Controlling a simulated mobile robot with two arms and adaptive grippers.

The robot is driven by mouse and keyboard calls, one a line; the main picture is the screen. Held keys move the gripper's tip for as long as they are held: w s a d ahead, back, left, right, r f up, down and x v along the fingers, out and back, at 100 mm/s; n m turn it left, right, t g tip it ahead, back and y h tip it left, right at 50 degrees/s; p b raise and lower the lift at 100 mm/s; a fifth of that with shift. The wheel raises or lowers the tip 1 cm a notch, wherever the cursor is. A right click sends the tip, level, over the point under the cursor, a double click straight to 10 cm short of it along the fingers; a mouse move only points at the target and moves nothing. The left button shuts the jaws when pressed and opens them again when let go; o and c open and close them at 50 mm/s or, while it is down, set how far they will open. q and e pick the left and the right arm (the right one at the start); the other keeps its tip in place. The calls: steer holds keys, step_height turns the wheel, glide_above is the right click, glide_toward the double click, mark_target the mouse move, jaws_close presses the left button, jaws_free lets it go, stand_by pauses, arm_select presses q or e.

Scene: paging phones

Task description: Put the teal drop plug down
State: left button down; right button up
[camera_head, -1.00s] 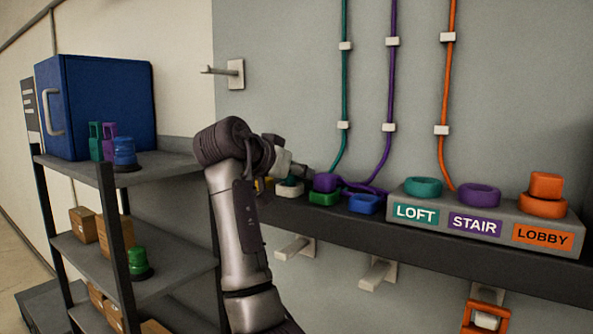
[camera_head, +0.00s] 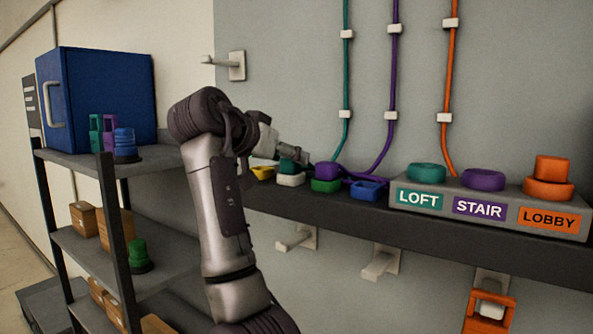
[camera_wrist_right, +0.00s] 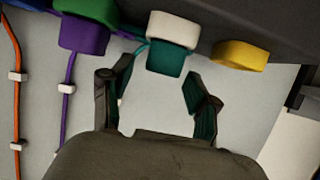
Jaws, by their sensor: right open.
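The teal drop plug (camera_head: 287,165) sits on a white base (camera_head: 291,180) on the dark wall shelf. In the right wrist view the plug (camera_wrist_right: 171,61) shows against the white base (camera_wrist_right: 174,28), its cord leading off to the side. My right gripper (camera_wrist_right: 159,76) is open, its fingers spread apart with the plug just beyond the tips and between their lines. The gripper is empty. In the head view its fingers are partly hidden behind my wrist. My left gripper is in neither view.
A purple plug (camera_head: 327,170) on a green base (camera_head: 326,186) stands close to the right. A yellow base (camera_head: 262,173) and a blue base (camera_head: 369,191) flank them. The labelled grey box (camera_head: 489,208) is farther right. A rack (camera_head: 170,159) stands at left.

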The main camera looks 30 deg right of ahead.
steer(key=b+v, duration=0.2)
steer(key=v, duration=0.5)
steer(key=shift+a, duration=0.3)
steer(key=shift+s, duration=0.1)
stand_by(0.6)
